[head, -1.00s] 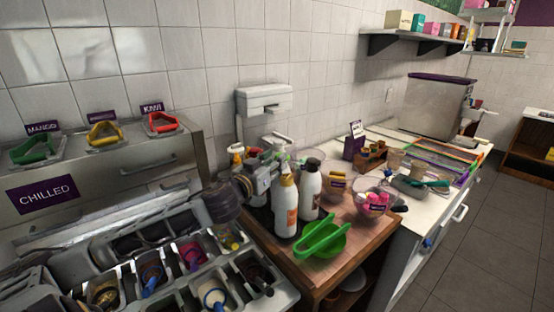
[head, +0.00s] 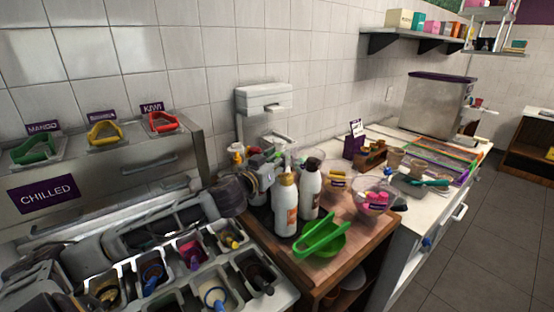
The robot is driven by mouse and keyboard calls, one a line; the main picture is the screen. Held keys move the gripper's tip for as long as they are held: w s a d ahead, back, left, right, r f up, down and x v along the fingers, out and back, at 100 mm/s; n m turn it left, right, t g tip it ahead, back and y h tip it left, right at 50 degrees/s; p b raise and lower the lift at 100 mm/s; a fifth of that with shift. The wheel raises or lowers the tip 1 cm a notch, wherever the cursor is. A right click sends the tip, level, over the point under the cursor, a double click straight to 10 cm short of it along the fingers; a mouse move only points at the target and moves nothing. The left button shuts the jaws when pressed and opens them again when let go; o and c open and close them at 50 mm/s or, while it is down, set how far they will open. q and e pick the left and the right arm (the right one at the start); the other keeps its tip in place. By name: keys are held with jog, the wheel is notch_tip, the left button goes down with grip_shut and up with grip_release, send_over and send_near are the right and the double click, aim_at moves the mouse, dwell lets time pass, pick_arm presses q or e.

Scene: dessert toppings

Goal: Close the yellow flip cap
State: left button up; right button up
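A white squeeze bottle with a yellow-orange cap (head: 288,180) stands at the front left of the wooden-topped cart, an orange label on its side. A second white bottle (head: 310,190) stands just right of it. Whether the yellow flip cap is open or shut is too small to tell. My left gripper (head: 273,166) is beside the yellow-capped bottle, at its upper left; its fingers blend with the things behind and I cannot tell whether they touch the cap. My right gripper is not in view.
A clear bowl with pink things (head: 375,203) is to the right.

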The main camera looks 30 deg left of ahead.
pick_arm(q)
grip_shut()
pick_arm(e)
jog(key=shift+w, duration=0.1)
